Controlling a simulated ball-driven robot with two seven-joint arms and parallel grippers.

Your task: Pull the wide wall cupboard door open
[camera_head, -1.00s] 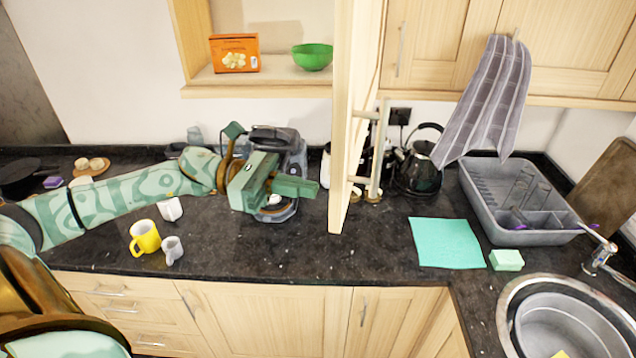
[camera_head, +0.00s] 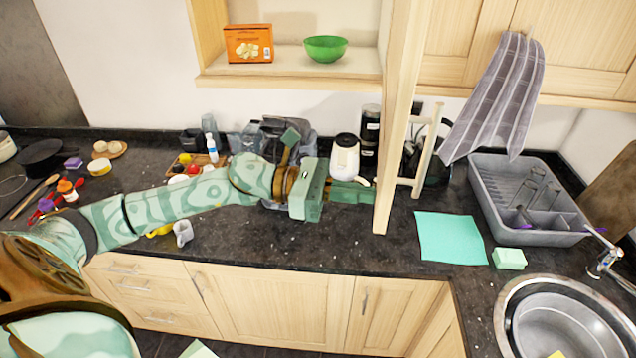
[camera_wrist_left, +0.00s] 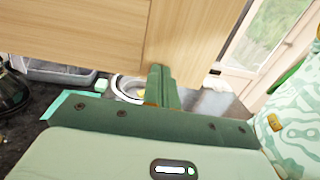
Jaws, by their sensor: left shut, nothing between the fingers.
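The wide wall cupboard door (camera_head: 397,120) stands swung out from the cupboard, seen nearly edge-on in the head view. Its pale bar handle (camera_head: 424,155) is on the door's right side. The open cupboard (camera_head: 290,82) shows its shelf to the left of the door. My left gripper (camera_head: 352,192) is shut and empty, low on the left, inner side of the door, by its bottom edge. In the left wrist view the shut fingers (camera_wrist_left: 162,88) lie in front of the wooden door panel (camera_wrist_left: 100,38); I cannot tell whether they touch it. My right gripper is not in view.
An orange box (camera_head: 248,44) and a green bowl (camera_head: 325,49) stand on the cupboard shelf. A white kettle-like jug (camera_head: 345,157) stands behind my left gripper. A dish rack (camera_head: 520,205) and a sink (camera_head: 555,318) are at the right. The front counter middle is clear.

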